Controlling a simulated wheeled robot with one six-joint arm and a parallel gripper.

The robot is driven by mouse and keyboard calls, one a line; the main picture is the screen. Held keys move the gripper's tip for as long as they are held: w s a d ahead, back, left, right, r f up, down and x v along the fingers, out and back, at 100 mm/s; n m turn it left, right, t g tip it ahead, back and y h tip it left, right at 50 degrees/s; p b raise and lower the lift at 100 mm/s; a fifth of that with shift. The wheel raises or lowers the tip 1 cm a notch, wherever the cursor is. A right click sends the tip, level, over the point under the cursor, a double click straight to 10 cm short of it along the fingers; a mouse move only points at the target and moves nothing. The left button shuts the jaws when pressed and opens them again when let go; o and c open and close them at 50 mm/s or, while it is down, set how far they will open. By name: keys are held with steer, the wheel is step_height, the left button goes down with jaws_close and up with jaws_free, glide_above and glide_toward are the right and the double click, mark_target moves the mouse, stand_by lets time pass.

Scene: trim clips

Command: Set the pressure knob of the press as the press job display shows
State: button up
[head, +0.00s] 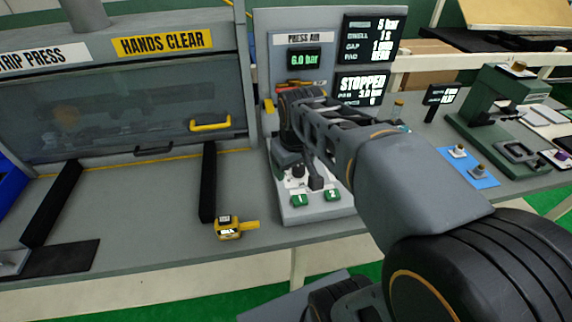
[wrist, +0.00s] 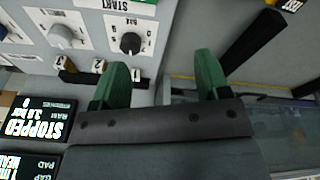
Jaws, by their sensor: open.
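The press job display (head: 374,38) at the upper right of the press panel reads 5 bar on its top line. A separate press air readout (head: 304,59) shows 6.0 bar. In the wrist view, a black knob (wrist: 130,43) with a printed scale, its label seemingly "bar", stands on the light panel. A grey knob (wrist: 61,37) is to its left. My gripper (wrist: 159,78) is open and empty, its two green fingers apart. The black knob lies beyond the left fingertip and is not between the fingers. I cannot read where its pointer stands.
A status display (head: 361,88) reads STOPPED. A yellow tape measure (head: 230,228) lies on the bench.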

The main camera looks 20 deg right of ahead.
mark_target(299, 168)
steer(key=w+d+n+g, duration=0.2)
steer(key=w+d, duration=0.4)
steer(key=w, duration=0.3)
steer(key=shift+n, duration=0.3)
steer(key=f, duration=1.2)
steer(key=shift+w+d+f, duration=0.15)
steer(key=shift+d+f, duration=0.15)
steer(key=shift+f, duration=0.05)
steer(key=c, duration=0.9)
